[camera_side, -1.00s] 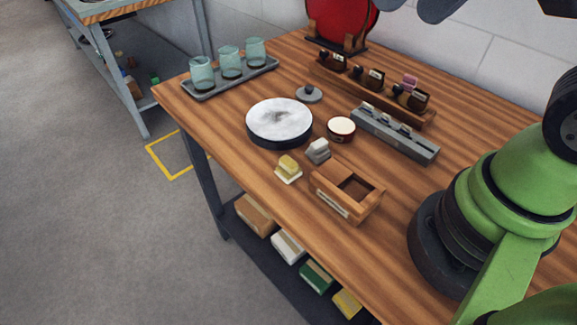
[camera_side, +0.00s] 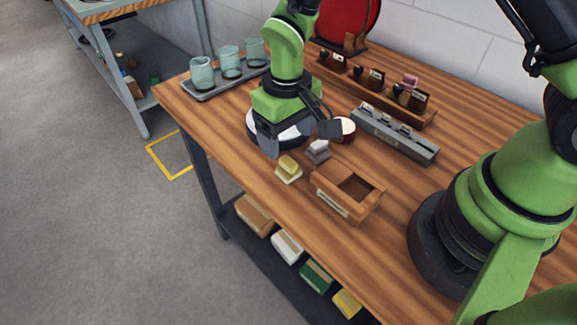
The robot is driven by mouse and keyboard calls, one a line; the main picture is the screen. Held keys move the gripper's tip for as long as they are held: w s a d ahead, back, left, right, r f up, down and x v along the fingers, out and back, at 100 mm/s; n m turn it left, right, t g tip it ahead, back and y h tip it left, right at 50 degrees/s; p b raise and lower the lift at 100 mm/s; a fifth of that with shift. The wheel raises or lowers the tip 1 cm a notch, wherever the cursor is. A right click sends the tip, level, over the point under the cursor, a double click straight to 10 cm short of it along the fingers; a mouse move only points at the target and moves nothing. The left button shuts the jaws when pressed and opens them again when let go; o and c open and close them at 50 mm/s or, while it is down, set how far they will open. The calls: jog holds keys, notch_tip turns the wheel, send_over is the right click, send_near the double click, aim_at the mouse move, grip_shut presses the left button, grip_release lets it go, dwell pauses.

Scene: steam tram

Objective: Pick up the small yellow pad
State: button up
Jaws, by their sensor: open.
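The small yellow pad (camera_side: 288,164) sits on a pale base near the table's front edge, left of the wooden box. My gripper (camera_side: 299,143) is open and empty, above and just behind the pad, its fingers pointing down toward the front. The fingers look apart from the pad.
A small grey block (camera_side: 318,150) stands right beside the pad. An open wooden box (camera_side: 347,192) is to the right, and a red-rimmed round pot (camera_side: 345,127) behind. A tray (camera_side: 202,94) with glasses is at the back left. The table front (camera_side: 250,180) is bare.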

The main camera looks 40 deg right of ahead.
aim_at(288, 160)
notch_tip(288, 160, down, 8)
jog(key=shift+d+r, duration=0.1)
jog(key=shift+r, duration=0.1)
jog(key=c, duration=1.1)
jog(key=shift+r, duration=0.15)
